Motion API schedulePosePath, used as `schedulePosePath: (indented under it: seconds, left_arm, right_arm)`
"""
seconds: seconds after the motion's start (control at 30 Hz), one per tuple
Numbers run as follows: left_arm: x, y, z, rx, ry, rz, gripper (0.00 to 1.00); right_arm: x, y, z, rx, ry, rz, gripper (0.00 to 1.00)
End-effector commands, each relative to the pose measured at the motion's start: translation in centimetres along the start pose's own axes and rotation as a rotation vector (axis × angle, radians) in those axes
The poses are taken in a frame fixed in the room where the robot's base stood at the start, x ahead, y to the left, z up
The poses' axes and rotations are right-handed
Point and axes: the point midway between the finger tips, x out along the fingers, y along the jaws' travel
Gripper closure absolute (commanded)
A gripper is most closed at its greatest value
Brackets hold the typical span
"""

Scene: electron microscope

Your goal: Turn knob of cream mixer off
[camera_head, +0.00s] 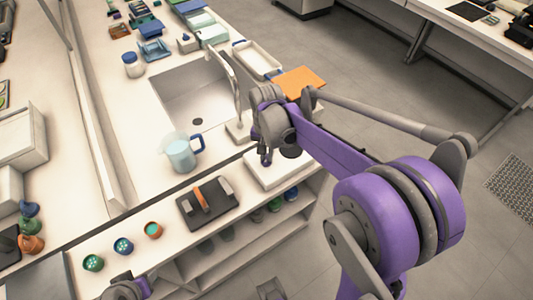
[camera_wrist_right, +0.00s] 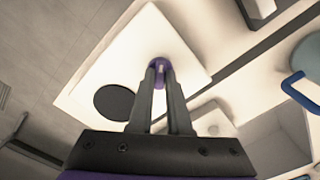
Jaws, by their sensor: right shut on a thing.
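The cream mixer (camera_head: 262,182) is a low white box on the counter, with a dark round disc (camera_wrist_right: 114,101) on its top. My right gripper (camera_head: 265,157) reaches down to the mixer's top from the right. In the right wrist view, the two dark fingers of my right gripper (camera_wrist_right: 160,78) are close together over the mixer (camera_wrist_right: 125,62), shut on the small knob.
A blue-handled jug (camera_head: 180,155) stands left of the mixer, near the sink (camera_head: 195,100) and its tap. A dark device with an orange handle (camera_head: 207,200) sits in front. Several small colored pots line the front counter. An orange board (camera_head: 299,81) lies behind the gripper.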

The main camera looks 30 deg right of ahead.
Motion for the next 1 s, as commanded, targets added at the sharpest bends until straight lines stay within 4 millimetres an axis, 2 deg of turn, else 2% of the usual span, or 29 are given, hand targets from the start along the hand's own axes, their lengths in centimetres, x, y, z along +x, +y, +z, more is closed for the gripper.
schedulePosePath:
  seconds: [0.63, 0.67, 0.8, 0.83, 1.0]
  left_arm:
    - [0.0, 0.0, -0.01, 0.0, 0.0, 0.0, 0.5]
    - [0.0, 0.0, -0.01, 0.0, 0.0, 0.0, 0.5]
    - [0.0, 0.0, 0.0, 0.0, 0.0, 0.0, 0.5]
    - [0.0, 0.0, 0.0, 0.0, 0.0, 0.0, 0.5]
    - [0.0, 0.0, 0.0, 0.0, 0.0, 0.0, 0.5]
  right_arm:
    - [-0.07, -0.01, -0.06, -0.053, 0.001, 0.0, 1.0]
    - [-0.07, -0.01, -0.06, -0.053, 0.001, 0.0, 0.82]
    - [-0.05, -0.01, -0.04, -0.052, 0.001, 0.0, 0.57]
    - [-0.05, -0.01, -0.04, -0.052, 0.001, 0.0, 0.54]
    - [-0.03, 0.0, -0.02, -0.052, 0.0, 0.0, 0.54]
